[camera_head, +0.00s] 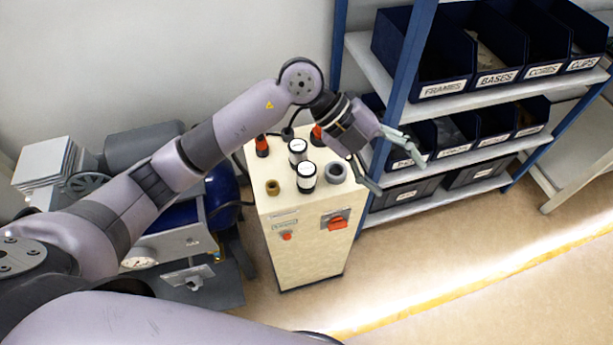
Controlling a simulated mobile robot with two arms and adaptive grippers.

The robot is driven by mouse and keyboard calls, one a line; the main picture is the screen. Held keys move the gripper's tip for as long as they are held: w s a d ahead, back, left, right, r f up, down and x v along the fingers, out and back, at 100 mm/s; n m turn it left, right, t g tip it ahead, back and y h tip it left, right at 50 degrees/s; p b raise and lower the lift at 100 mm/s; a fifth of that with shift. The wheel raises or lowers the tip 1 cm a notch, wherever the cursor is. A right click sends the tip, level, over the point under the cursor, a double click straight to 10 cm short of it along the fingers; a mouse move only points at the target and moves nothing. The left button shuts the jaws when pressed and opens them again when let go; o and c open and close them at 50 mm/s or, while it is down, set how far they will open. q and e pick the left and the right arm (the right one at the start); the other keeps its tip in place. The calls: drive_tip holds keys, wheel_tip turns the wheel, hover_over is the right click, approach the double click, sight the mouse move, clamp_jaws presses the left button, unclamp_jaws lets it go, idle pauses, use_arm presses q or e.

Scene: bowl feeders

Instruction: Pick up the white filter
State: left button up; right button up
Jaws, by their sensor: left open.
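I cannot make out with certainty a white filter in the head view. My left gripper (401,177) is open and empty. It reaches past the right side of the cream cabinet (310,245), in front of the shelf's lower bins, with its fingers pointing right and down. Two black cylinders with white round tops (306,170) (298,147) stand upright on the cabinet, left of the gripper and apart from it. My right gripper is not in view.
A blue-framed shelf (412,50) holds dark blue bins; the upper ones (445,88) read FRAMES, BASES, CORES and CLIPS. A grey ring (335,172) and a brass ring (272,187) sit on the cabinet. Pale stacked plates (45,165) stand at left.

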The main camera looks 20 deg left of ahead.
use_arm(q)
drive_tip(key=w+a+f+n+y, duration=0.1)
drive_tip(key=w+a+f+y, duration=0.15)
drive_tip(key=a, duration=0.25)
drive_tip(key=w+a+f+n+y, duration=0.1)
drive_tip(key=w+a+y, duration=0.1)
drive_tip(key=a+y, duration=0.3)
drive_tip(key=r+n+t+y, duration=0.1)
drive_tip(key=n+y, duration=0.1)
drive_tip(key=y, duration=0.1)
hover_over(302, 168)
wheel_tip(302, 168, down, 11)
drive_tip(key=p, duration=0.3)
drive_tip(key=shift+f, duration=0.2)
drive_tip(key=f, duration=0.1)
drive_tip(key=f+p, duration=0.1)
drive_tip(key=f, duration=0.1)
drive_tip(key=f+p, duration=0.1)
drive_tip(key=f, duration=0.1)
drive_tip(key=shift+w+d+f, duration=0.15)
drive_tip(key=shift+w+d, duration=0.05)
drive_tip(key=shift+d, duration=0.2)
drive_tip(key=shift+f, duration=0.25)
drive_tip(key=shift+c, duration=0.5)
drive_tip(key=c, duration=1.3)
drive_tip(key=shift+r, duration=0.1)
